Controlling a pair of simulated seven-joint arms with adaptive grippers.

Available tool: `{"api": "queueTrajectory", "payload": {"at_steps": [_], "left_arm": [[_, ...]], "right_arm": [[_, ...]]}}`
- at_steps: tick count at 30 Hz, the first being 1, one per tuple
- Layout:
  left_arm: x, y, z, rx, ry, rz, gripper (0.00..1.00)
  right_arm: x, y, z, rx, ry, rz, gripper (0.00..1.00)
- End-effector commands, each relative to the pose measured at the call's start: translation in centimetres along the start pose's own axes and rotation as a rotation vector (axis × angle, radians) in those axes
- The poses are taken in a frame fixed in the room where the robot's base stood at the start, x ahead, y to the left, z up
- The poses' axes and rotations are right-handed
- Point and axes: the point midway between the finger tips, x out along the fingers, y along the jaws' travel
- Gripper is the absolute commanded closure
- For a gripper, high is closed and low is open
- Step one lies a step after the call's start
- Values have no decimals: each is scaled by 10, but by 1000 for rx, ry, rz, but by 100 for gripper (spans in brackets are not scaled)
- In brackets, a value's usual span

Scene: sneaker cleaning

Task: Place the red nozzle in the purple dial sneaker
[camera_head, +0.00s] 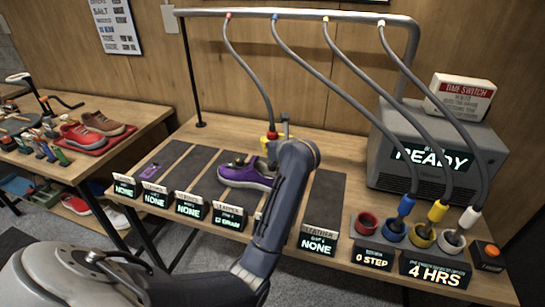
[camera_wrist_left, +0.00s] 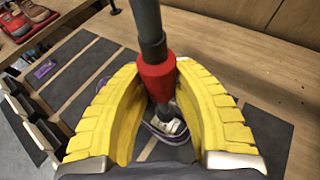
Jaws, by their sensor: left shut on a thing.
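The red nozzle (camera_head: 272,134) hangs on its grey hose above the mats. In the left wrist view the red nozzle (camera_wrist_left: 157,78) points down between the yellow fingers. My left gripper (camera_head: 266,146) is shut on it; in the left wrist view the fingers (camera_wrist_left: 165,120) flank it. The purple dial sneaker (camera_head: 240,177) lies on a dark mat, its right part hidden behind my arm. In the left wrist view the sneaker (camera_wrist_left: 172,128) shows below the nozzle tip, mostly hidden by the fingers. I cannot tell whether the tip is inside it. My right gripper is out of view.
The red cup (camera_head: 367,222) is empty. Blue (camera_head: 406,206), yellow (camera_head: 437,211) and white (camera_head: 469,218) nozzles stand in cups beside it. A grey machine (camera_head: 430,150) reads READY. A purple item (camera_head: 152,170) lies on the left mat. Other shoes sit on the left table (camera_head: 125,105).

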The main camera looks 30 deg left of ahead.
Motion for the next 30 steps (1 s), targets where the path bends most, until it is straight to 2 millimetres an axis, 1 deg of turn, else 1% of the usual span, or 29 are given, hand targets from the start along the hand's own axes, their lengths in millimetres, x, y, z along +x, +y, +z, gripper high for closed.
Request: {"api": "queueTrajectory", "payload": {"at_steps": [3, 8, 10, 15, 18, 22, 30], "left_arm": [[4, 0, -10, 2, 0, 0, 100], [6, 0, -16, 0, 0, 0, 100], [8, 0, -21, 3, 0, 0, 100], [17, 0, -41, 5, 0, 1, 100], [20, 0, -49, 2, 0, 0, 100], [22, 0, -54, 0, 0, -1, 100], [22, 0, -54, 0, -1, -1, 100]], "right_arm": [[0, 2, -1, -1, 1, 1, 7], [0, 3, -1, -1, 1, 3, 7], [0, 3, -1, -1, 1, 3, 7], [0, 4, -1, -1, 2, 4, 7], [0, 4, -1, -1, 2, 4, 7], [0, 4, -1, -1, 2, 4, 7], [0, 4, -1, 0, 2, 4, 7]]}}
